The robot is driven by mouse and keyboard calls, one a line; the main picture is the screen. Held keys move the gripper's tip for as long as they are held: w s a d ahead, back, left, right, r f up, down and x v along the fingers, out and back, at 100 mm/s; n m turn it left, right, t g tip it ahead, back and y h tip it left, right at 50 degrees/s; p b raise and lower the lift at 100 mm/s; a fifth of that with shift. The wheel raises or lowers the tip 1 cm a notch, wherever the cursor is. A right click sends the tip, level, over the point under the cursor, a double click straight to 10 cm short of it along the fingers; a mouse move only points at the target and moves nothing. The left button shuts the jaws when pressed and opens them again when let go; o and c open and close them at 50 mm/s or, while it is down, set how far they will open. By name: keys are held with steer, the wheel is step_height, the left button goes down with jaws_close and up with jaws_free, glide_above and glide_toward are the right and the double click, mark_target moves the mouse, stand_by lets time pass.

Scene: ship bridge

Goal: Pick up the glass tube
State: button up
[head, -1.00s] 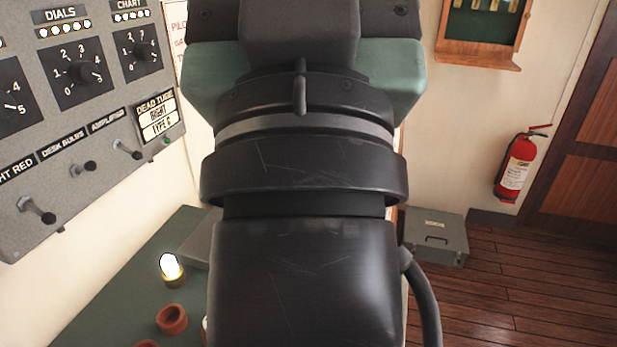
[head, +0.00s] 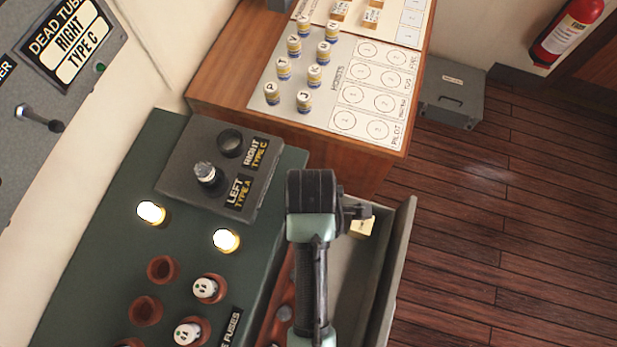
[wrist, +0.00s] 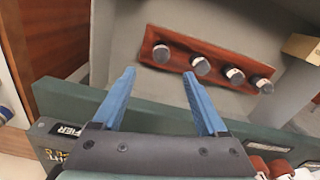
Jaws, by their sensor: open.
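In the wrist view a wooden rack (wrist: 180,41) lies in an open drawer (wrist: 122,42). In the head view my arm hides most of the rack. On a grey socket box, a clear-topped tube (head: 206,173) stands in the socket marked LEFT TYPE A. The RIGHT TYPE C socket (head: 230,142) looks dark. A panel sign (head: 72,40) reads DEAD TUBE RIGHT TYPE C.
The drawer's raised wall (head: 398,250) stands right of my arm. A small tan block (head: 361,228) lies in the drawer. Lit bulbs (head: 226,240) and fuses (head: 205,288) crowd the green top at left.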

steer(key=f, duration=1.2)
steer(key=shift+s+a, duration=0.15)
steer(key=shift+a, duration=0.05)
jaws_close()
